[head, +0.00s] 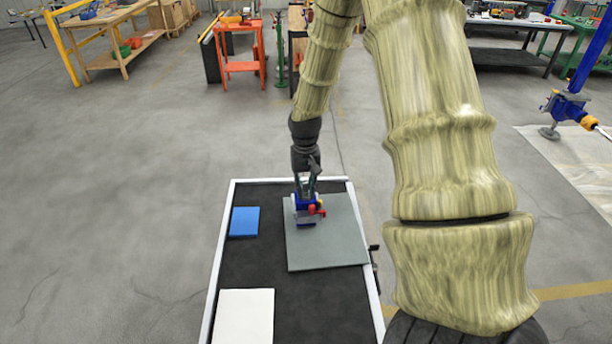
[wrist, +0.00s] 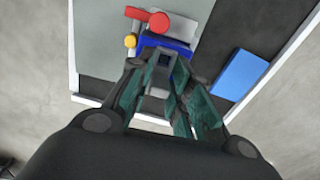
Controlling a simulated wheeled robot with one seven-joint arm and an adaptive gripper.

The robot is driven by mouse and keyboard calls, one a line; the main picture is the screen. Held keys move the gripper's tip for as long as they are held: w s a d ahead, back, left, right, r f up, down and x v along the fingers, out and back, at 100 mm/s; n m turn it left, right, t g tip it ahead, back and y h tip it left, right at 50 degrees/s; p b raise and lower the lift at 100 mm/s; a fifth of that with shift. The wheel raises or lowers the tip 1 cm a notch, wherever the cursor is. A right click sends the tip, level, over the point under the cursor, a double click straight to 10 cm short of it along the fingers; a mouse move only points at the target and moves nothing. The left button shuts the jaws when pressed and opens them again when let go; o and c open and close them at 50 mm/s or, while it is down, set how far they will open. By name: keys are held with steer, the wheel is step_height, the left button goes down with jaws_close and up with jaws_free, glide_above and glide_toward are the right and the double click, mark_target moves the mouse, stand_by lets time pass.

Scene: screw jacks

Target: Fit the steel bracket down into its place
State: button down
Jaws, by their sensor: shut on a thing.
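A small blue fixture (head: 301,204) with a red knob (head: 317,210) stands on the grey mat. It also shows in the wrist view (wrist: 151,43), with a red knob (wrist: 158,22) and a yellow knob (wrist: 130,41). A light grey metal part (wrist: 173,25) shows at its near side; I cannot tell whether it belongs to the bracket or the fixture. My gripper (wrist: 164,62) points down over the fixture and is shut on the steel bracket, which the fingers largely hide. It also shows in the head view (head: 305,183). How deep the bracket sits is hidden.
The grey mat (head: 330,250) lies on a dark table with a pale rim (head: 222,250). A blue block (head: 244,221) lies to the left and a white sheet (head: 245,315) at the near left. The dark surface between them is bare. Workbenches stand far behind.

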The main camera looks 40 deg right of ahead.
steer(key=shift+f, duration=0.35)
steer(key=c, duration=1.2)
jaws_free()
steer(key=shift+c, duration=0.2)
step_height(320, 180, up, 12)
steer(key=shift+r, duration=0.1)
steer(key=shift+f, duration=0.2)
step_height(320, 180, down, 12)
steer(key=shift+r, duration=0.3)
steer(key=shift+r, duration=0.1)
